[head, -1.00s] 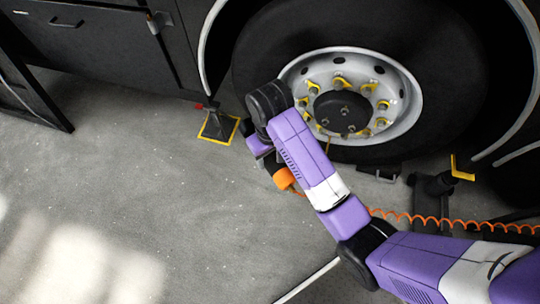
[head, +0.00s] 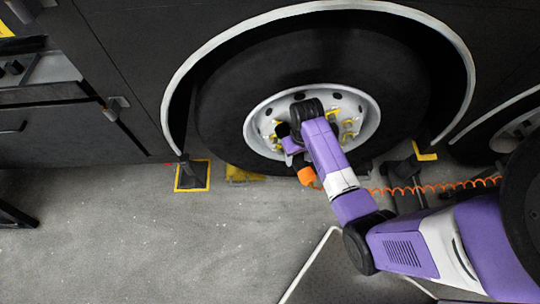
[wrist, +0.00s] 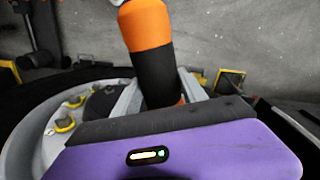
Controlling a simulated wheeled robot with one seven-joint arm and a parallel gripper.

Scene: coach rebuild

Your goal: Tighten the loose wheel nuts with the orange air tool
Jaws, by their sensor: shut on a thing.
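My gripper (wrist: 160,88) is shut on the orange air tool (wrist: 147,28), gripping its black middle; the orange end points up in the wrist view. In the head view the tool's orange end (head: 308,177) shows below my gripper, in front of the wheel's lower rim. The wheel (head: 222,110) has a pale rim (head: 365,112) with several nuts carrying yellow markers (head: 346,124). My arm hides the hub and some nuts. Two marked nuts (wrist: 65,124) show at the left in the wrist view. I cannot tell which are loose, or whether the tool touches one.
A coiled orange hose (head: 450,186) runs right, behind my arm. A black stand (head: 405,172) is right of the wheel. A yellow-edged pad (head: 193,176) and a yellow block (head: 245,174) lie on the floor near the wheel. The floor at lower left is clear.

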